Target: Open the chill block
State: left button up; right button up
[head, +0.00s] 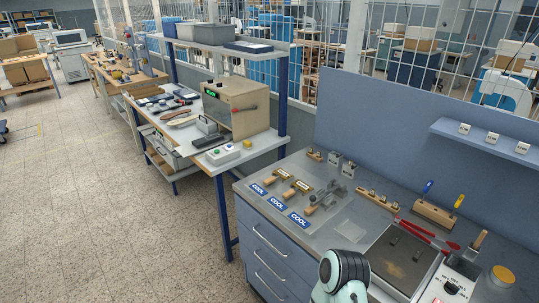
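No part is plainly marked as the chill block. Three blue-and-white COOL cards, such as the middle one (277,203), lie along the left edge of the grey bench. Behind them lie wooden-handled tools; two have brass heads (304,185). Beside the third tool (311,210) is a grey metal piece (336,190), which may be the chill block. It is too small to tell whether it is open or shut. A pale green and dark arm link of mine rises at the bottom middle. Neither of my grippers is in view.
A dark plate (403,258) lies at the front right of the bench, with red tongs (425,238) behind it. A switch box (450,283) stands beside it. A wooden rack (436,214) holds blue- and yellow-handled tools. A clear sheet (350,231) lies mid-bench.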

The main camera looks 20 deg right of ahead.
aim_at(326, 198)
jog(key=z, duration=1.3)
